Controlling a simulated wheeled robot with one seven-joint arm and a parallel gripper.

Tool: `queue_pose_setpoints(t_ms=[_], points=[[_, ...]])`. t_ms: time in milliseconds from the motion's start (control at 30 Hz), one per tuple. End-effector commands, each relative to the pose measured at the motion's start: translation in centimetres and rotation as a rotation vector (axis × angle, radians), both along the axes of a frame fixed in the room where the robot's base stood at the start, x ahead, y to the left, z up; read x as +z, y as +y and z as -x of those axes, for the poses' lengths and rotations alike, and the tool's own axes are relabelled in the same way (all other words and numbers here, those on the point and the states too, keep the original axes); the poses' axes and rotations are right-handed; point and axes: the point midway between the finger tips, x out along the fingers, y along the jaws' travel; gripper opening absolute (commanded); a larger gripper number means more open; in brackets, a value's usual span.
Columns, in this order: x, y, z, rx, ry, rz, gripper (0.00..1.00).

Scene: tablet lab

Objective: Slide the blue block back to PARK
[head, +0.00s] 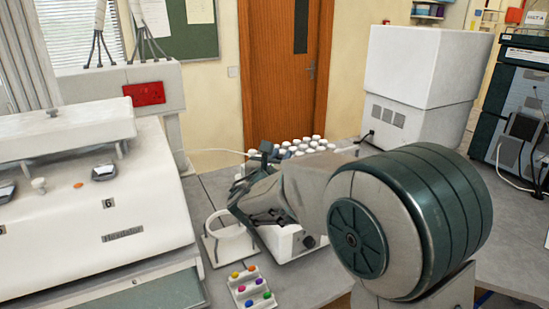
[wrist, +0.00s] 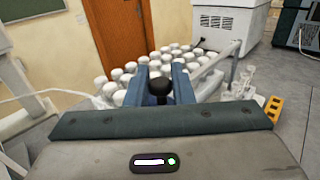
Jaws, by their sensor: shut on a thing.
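My gripper (wrist: 157,84) shows in the wrist view with its two blue-grey fingers around a dark round knob (wrist: 158,87). The fingers are shut on this knob. What lies under the knob is mostly hidden by the gripper body, and I cannot clearly make out the blue block or a PARK mark. In the head view my gripper (head: 256,166) is at the near left side of a group of white-capped bottles (head: 305,147), and my arm hides what it holds.
A pale bar (wrist: 220,63) runs right of the fingers. A yellow holed piece (wrist: 273,108) lies to the right. In the head view, a white ring-shaped stand (head: 228,240) and a tray of coloured pieces (head: 250,287) are in front. A large white machine (head: 95,215) fills the left.

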Motion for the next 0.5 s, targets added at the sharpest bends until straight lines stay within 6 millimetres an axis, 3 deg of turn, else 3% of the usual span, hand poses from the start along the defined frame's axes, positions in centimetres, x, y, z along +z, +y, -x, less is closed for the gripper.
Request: queue_pose_setpoints(t_ms=[33, 67, 100, 500], points=[[-0.15, 0.37, 0.11, 0.008, 0.004, 0.000, 0.00], [-0.16, 0.40, 0.13, 0.008, 0.004, 0.000, 0.29], [-0.15, 0.42, 0.12, 0.009, 0.004, 0.000, 0.39], [-0.10, 0.45, 0.78, 0.006, 0.000, -0.001, 0.39]])
